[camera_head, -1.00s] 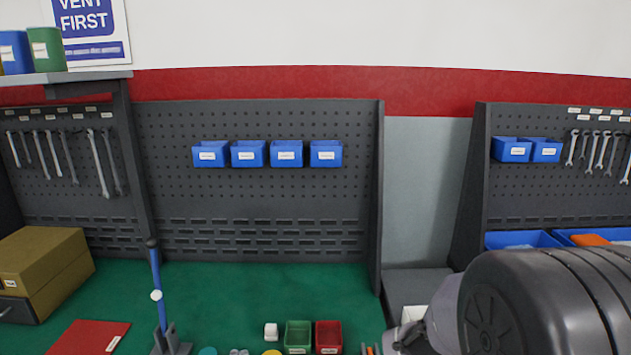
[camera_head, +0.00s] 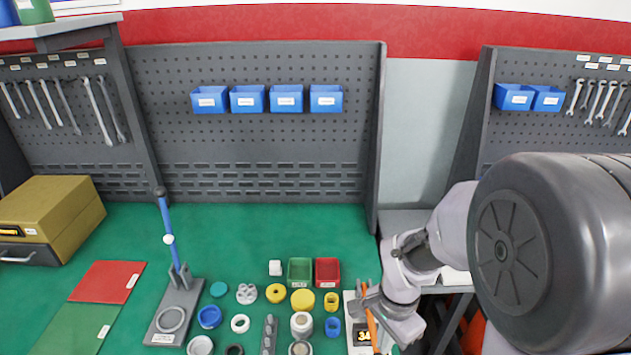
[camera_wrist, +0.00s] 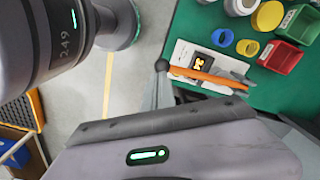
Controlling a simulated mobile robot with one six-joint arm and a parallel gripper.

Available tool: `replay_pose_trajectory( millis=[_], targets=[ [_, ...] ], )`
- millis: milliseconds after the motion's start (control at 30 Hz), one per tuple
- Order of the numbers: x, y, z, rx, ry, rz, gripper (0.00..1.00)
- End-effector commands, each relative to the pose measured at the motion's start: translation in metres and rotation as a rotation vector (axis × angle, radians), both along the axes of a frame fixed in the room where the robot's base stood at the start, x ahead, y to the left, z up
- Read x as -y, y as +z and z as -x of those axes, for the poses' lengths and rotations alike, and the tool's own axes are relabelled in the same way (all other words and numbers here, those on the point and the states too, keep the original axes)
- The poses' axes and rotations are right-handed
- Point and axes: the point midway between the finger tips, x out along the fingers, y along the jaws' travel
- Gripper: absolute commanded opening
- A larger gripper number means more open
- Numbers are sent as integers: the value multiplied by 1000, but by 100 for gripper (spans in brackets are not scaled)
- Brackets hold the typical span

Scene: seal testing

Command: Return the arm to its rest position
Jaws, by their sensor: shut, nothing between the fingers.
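My arm comes in from the right in the head view and bends down near the table's right edge. The tool also shows in the head view (camera_head: 372,331), left of my wrist.
The green table (camera_head: 230,235) holds a green bin (camera_head: 300,260), a red bin (camera_head: 327,260), several rings and caps, and a blue-levered stand (camera_head: 167,240). A dark pegboard (camera_head: 250,150) stands behind. Floor (camera_wrist: 125,75) shows beside the table in the wrist view.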

Motion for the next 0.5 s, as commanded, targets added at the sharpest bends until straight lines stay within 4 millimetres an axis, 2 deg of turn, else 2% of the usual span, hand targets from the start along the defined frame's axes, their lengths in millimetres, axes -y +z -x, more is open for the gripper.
replay_pose_trajectory(
  millis=[33,267,333,367,433,500],
  targets=[
    [0,6,0,0,0,0,0],
    [0,4,0,1,1,-1,0],
    [-1,12,1,21,18,-4,0],
    [-2,20,3,42,38,-8,0],
    [-6,50,12,119,120,-20,0],
    [-12,83,32,217,232,-31,0]
  ],
)
